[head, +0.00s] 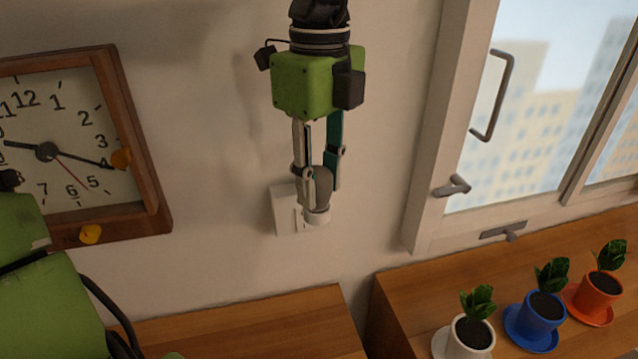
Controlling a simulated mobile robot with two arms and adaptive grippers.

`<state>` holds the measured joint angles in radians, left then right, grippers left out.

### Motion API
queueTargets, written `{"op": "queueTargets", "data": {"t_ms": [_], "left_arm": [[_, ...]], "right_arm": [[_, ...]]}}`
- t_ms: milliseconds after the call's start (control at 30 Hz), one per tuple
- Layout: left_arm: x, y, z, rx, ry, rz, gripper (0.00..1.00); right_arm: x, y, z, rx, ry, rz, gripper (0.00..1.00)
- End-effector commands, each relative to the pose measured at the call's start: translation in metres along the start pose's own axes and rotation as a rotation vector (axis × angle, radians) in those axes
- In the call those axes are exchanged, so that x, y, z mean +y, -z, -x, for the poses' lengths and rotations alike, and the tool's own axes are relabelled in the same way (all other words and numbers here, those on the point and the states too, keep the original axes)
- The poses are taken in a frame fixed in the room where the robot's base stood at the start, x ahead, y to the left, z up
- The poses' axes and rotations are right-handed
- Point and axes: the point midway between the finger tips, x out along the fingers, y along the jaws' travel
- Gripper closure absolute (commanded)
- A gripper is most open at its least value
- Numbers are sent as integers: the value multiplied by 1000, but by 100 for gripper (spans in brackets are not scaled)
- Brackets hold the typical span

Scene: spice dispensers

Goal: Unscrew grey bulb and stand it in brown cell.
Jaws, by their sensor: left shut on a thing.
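The grey bulb (319,191) is upright at the white lamp holder (316,218) on the wall, just right of a white wall plate (285,211). My left gripper (316,176) reaches down from above, with its fingers on either side of the bulb, shut on it. The fingers hide part of the bulb. I cannot tell whether its base is still threaded in the holder. The brown cell is not in view. My right gripper is not in view.
A wooden-framed clock (140,140) hangs at the left. A window (430,150) with handles is at the right. Below it, white (472,336), blue (541,314) and orange (599,294) plant pots stand on a wooden top (415,285). Another wooden surface (250,325) lies below, visibly bare.

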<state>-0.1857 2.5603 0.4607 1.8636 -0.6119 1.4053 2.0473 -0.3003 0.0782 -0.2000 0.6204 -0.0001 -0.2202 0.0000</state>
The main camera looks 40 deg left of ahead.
Motion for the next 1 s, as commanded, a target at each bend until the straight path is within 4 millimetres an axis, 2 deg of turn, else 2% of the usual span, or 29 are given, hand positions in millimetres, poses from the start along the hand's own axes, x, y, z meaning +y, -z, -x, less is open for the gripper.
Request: {"op": "queueTargets", "data": {"t_ms": [400,900,1000], "left_arm": [[-1,0,1,0,4,64,94],[-4,-1,1,1,3,721,94],[-4,-2,2,0,2,799,94]], "right_arm": [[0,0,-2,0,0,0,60],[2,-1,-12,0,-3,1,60],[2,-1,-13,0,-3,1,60]]}}
